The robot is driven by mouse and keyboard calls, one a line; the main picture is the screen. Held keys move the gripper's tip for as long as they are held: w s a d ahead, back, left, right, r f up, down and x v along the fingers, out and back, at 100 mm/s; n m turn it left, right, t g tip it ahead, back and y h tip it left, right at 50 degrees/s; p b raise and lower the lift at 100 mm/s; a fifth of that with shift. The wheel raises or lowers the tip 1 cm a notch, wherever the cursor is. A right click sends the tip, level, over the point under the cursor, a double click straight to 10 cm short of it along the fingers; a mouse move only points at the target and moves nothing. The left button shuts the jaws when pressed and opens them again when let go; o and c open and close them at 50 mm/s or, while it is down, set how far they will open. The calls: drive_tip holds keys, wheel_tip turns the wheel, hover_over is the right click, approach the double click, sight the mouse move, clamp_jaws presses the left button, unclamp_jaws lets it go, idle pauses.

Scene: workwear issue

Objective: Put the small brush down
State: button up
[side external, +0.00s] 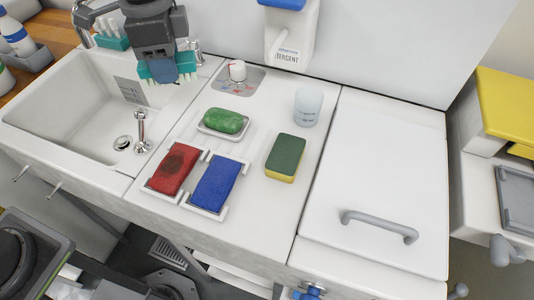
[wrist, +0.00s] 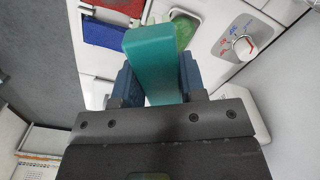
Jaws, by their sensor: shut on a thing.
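The small brush is teal with pale bristles below and shows in the side view (side external: 186,70). My gripper (side external: 162,70) is shut on it and holds it over the right rear part of the sink (side external: 75,115). In the wrist view the brush's teal back (wrist: 152,55) stands between the two blue fingers of my gripper (wrist: 157,78). The near finger hides part of the brush in the side view. The brush looks clear of the surfaces, but its exact height is hard to tell.
On the counter are a green soap (side external: 223,121) in a dish, a red pad (side external: 173,168), a blue pad (side external: 214,183), a green-yellow sponge (side external: 286,158) and a pale cup (side external: 307,106). A faucet stands behind the sink. A detergent dispenser (side external: 291,38) hangs on the wall.

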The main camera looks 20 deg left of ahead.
drive_tip(key=s+d+m, duration=0.5)
drive_tip(key=d+m, duration=0.1)
drive_tip(key=d, duration=0.4)
hover_over(266, 208)
wheel_tip(266, 208, down, 12)
drive_tip(key=shift+f, duration=2.05)
drive_tip(key=shift+f, duration=0.15)
drive_tip(key=o, duration=0.9)
